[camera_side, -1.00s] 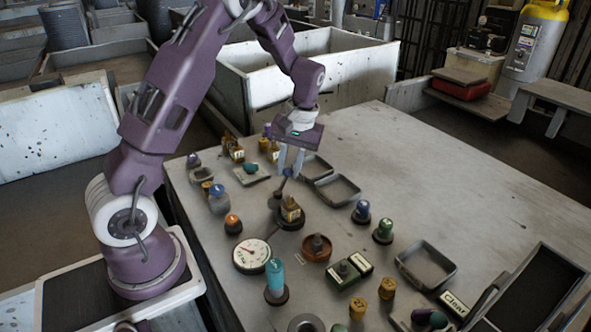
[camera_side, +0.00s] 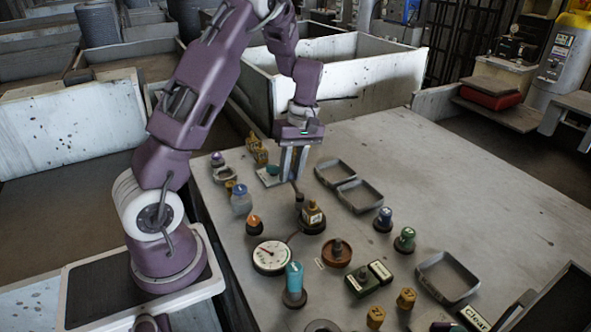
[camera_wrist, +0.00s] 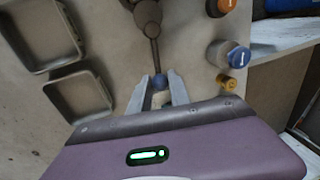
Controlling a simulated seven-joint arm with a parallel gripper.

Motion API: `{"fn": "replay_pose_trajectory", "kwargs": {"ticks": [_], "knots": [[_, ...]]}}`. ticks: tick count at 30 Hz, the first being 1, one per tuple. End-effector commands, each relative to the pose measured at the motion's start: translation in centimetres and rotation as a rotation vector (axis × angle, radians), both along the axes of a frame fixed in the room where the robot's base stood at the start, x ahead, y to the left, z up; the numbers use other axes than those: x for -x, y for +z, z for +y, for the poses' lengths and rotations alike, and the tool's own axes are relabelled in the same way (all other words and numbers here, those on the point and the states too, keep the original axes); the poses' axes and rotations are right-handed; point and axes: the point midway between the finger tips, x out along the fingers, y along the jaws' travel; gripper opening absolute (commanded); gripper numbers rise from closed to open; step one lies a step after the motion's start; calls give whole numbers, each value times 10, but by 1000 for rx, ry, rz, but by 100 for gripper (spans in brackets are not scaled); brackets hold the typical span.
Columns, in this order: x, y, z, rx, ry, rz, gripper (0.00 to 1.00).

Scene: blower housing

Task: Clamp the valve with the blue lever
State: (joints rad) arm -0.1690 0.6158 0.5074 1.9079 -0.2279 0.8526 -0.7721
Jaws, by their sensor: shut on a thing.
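The valve (camera_side: 312,217) stands on the table as a small brass-coloured block with a pale tag on a dark round base. My gripper (camera_side: 293,178) points down at the lever's end. In the side view the fingers mostly hide the knob. The valve body (camera_wrist: 147,14) is partly cut off at the top of the wrist view.
Two empty grey trays (camera_side: 360,197) lie right of the valve. A white dial gauge (camera_side: 271,257), a teal-capped cylinder (camera_side: 294,280), an orange-capped knob (camera_side: 254,224) and a blue-capped knob (camera_side: 241,199) stand near it. The table's far right is clear.

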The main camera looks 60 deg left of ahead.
Motion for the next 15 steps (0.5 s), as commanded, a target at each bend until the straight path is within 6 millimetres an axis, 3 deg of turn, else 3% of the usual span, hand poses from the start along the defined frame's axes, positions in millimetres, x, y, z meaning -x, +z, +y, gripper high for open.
{"fn": "replay_pose_trajectory", "kwargs": {"ticks": [15], "knots": [[4, 0, 1, 0, 56, 1, 0]]}}
